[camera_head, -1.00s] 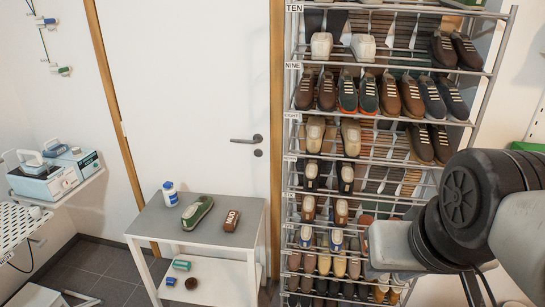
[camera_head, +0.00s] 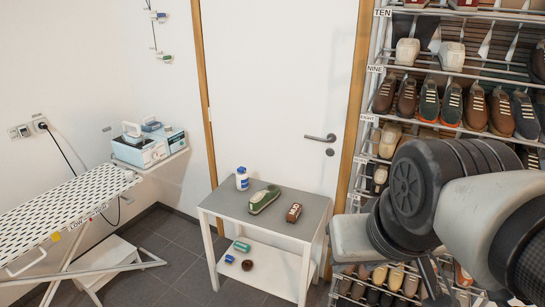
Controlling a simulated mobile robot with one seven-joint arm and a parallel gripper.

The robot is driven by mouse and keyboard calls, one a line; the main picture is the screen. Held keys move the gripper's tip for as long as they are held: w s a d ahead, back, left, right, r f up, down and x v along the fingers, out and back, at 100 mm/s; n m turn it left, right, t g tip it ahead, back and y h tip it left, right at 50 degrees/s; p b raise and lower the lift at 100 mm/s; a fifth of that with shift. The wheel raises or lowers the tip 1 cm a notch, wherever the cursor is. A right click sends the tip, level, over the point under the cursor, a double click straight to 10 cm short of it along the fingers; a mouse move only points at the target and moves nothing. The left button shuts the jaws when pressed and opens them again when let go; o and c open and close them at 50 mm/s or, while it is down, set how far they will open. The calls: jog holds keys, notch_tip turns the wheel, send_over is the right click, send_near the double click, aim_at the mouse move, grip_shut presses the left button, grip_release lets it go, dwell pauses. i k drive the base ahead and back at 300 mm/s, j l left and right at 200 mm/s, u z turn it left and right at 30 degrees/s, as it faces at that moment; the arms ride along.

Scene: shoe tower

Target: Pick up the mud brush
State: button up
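The mud brush (camera_head: 294,212) is a small brown block with pale lettering. It lies on the grey top of a small white-legged table (camera_head: 232,203), near its right side. In the earlier frame its lettering reads MUD. A green shoe (camera_head: 264,199) lies left of it, with a gap between them. My arm, with grey links and black joints, fills the lower right of the view. I cannot make out my gripper's fingers, and nothing of my arm touches the brush.
A white and blue bottle (camera_head: 242,178) stands on the table. A shoe rack (camera_head: 368,119) stands right, partly behind my arm. An ironing board (camera_head: 70,205) is at left. Floor is clear between board and table.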

aim_at(293, 213)
jog(key=i+j+z, duration=0.4)
jog(key=i+j, duration=0.3)
jog(key=i+j+z, duration=0.4)
jog(key=i+j, duration=0.15)
jog(key=j, duration=0.3)
jog(key=i+j+z, duration=0.2)
jog(key=j, duration=0.3)
